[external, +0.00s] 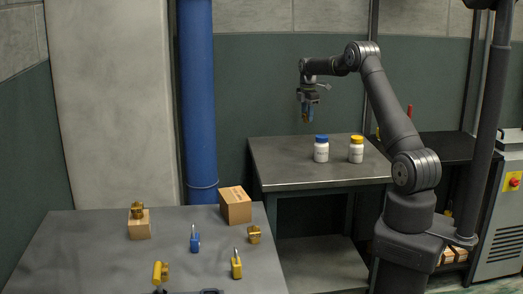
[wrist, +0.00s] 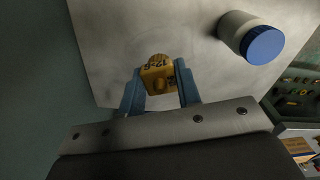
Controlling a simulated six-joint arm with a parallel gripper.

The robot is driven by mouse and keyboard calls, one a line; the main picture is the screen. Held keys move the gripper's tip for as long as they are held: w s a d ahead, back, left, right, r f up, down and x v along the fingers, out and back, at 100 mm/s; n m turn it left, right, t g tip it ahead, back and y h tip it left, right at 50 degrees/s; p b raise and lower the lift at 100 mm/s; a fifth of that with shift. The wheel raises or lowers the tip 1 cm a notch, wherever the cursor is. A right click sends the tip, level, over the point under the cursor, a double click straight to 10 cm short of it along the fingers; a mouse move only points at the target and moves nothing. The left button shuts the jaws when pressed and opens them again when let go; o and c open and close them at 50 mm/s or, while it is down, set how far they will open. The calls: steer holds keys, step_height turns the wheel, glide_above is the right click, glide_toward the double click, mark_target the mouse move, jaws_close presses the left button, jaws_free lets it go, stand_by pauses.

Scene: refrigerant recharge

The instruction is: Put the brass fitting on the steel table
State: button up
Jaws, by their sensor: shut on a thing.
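My gripper (external: 308,103) is shut on a brass fitting (external: 306,117), held in the air above the back left part of the steel table (external: 285,179). In the wrist view the brass-yellow fitting (wrist: 158,72) has dark markings and sits between the two blue fingers of my gripper (wrist: 158,84). The steel table top (wrist: 110,40) shows below it, with a gap between fitting and table in the external view. The underside of the fitting is hard to make out.
A blue-capped white bottle (external: 321,149) and a yellow-capped one (external: 356,149) stand on the steel table. The table's left and front areas are clear. A blue pipe (external: 197,100) stands behind.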

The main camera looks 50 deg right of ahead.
steer(key=s+d+f+m, duration=0.1)
steer(key=s+d+m, duration=0.1)
steer(key=s+d, duration=0.55)
steer(key=s+d+m, duration=0.2)
steer(key=s+d, duration=0.3)
steer(key=d, duration=0.6)
steer(key=w+a+f, duration=0.1)
steer(key=w+f, duration=0.1)
steer(key=w, duration=0.1)
steer(key=w+a+f, duration=0.1)
steer(key=w+f, duration=0.1)
steer(key=w, duration=0.2)
steer(key=w+a+f, duration=0.1)
steer(key=w+f, duration=0.2)
steer(key=shift+w+a, duration=0.2)
steer(key=shift+w, duration=0.1)
steer(key=shift+f, duration=1.95)
steer(key=shift+f, duration=0.1)
steer(key=o, duration=1)
step_height(320, 180, up, 12)
steer(key=shift+r, duration=0.1)
